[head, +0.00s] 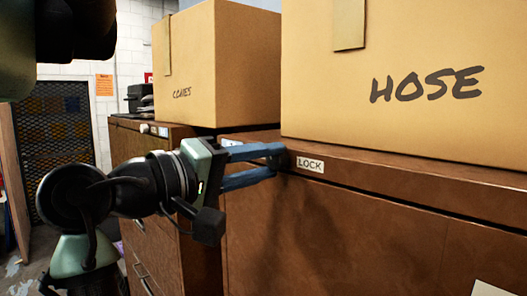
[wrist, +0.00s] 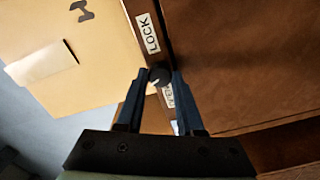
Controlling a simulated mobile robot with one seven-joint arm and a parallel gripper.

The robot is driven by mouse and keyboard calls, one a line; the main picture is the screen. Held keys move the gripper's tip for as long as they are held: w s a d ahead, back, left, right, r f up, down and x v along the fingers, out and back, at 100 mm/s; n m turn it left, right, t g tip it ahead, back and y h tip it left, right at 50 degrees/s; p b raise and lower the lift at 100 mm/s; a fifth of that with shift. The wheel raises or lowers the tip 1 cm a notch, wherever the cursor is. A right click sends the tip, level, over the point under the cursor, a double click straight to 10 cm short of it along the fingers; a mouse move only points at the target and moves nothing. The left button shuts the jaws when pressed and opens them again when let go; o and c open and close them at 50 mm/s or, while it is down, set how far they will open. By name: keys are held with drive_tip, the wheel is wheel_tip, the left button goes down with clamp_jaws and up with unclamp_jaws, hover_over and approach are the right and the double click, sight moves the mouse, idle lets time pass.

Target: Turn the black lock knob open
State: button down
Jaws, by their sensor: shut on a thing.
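The black lock knob (wrist: 158,77) sits on the front upper edge of the brown cabinet (head: 350,215), between a white LOCK label (wrist: 148,33) and a second white label (wrist: 167,96) that is partly hidden. In the head view the LOCK label (head: 310,164) is just right of my gripper's tips. My gripper (wrist: 160,80) has its two blue fingers shut on the knob, one on each side. In the head view my gripper (head: 277,160) reaches the cabinet from the left, and its fingertips mostly cover the knob. The knob's exact turn is hard to read.
A cardboard box marked HOSE (head: 410,75) stands on the cabinet close above the knob. Another box marked CONES (head: 215,65) stands on the cabinets further left. A drawer cabinet (head: 155,225) is behind my arm. Floor shows at the far left.

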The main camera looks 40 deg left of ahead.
drive_tip(key=shift+r+n+p, duration=0.1)
drive_tip(key=shift+n+p, duration=1.05)
drive_tip(key=shift+n, duration=1.05)
drive_tip(key=c, duration=0.5)
unclamp_jaws()
drive_tip(key=s+b, duration=0.2)
drive_tip(key=s, duration=0.2)
drive_tip(key=s+b, duration=0.2)
drive_tip(key=s, duration=0.2)
drive_tip(key=s+a+b, duration=0.1)
drive_tip(key=s+b, duration=0.1)
drive_tip(key=s, duration=0.3)
